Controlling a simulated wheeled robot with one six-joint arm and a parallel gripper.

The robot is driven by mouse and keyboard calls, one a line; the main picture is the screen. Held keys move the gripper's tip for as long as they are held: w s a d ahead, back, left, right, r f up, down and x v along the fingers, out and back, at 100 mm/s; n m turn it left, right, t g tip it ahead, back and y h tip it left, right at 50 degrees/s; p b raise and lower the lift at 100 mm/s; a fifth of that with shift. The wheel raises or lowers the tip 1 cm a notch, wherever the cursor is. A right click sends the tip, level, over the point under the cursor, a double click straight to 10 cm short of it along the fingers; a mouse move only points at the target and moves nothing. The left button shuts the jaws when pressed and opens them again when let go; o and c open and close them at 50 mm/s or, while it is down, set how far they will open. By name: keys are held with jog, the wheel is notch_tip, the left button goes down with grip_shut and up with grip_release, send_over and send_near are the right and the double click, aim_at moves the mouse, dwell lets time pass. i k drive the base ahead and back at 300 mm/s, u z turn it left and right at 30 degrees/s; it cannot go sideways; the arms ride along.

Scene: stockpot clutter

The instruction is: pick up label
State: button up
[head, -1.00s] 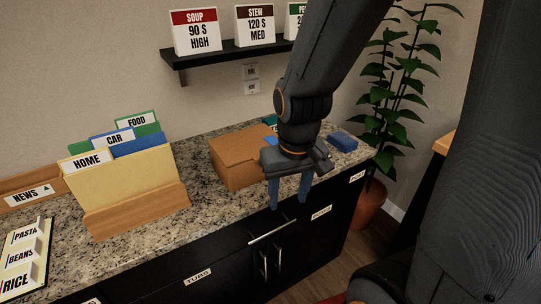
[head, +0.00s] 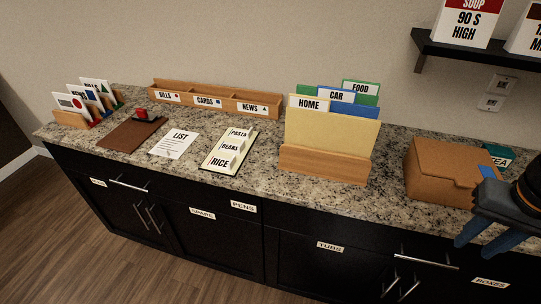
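Several things carry labels, and I cannot tell which one the task names. White labels PASTA, BEANS and RICE (head: 220,162) stand on a pale board (head: 246,154) on the counter. Flat white labels are on the cabinet fronts: SPARE (head: 202,213), PENS (head: 243,207), TUBS (head: 329,246) and BOXES (head: 490,283). My gripper (head: 473,247) is at the right edge, its two blue fingers apart with nothing seen between them. It is in front of the cardboard box and counter edge, far right of the board. Part of it is cut off by the frame.
A cardboard box (head: 437,172) and teal TEA box (head: 499,153) stand near my gripper. A file holder (head: 325,163) with folders, a wooden sorter (head: 215,98), a LIST sheet (head: 174,145) and a brown mat (head: 128,136) share the counter (head: 270,185). A shelf (head: 470,55) hangs at upper right.

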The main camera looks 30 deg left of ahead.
aim_at(216, 162)
jog(key=u, duration=2.1)
jog(key=k, duration=0.25)
jog(key=u, duration=1)
jog(key=k, duration=1.1)
jog(key=u, duration=0.75)
jog(key=i, duration=1.05)
jog(key=z, duration=0.4)
jog(key=i, duration=1.65)
jog(key=z, duration=1.2)
jog(key=i, duration=0.85)
jog(key=z, duration=1.5)
jog(key=i, duration=0.45)
jog(key=z, duration=0.35)
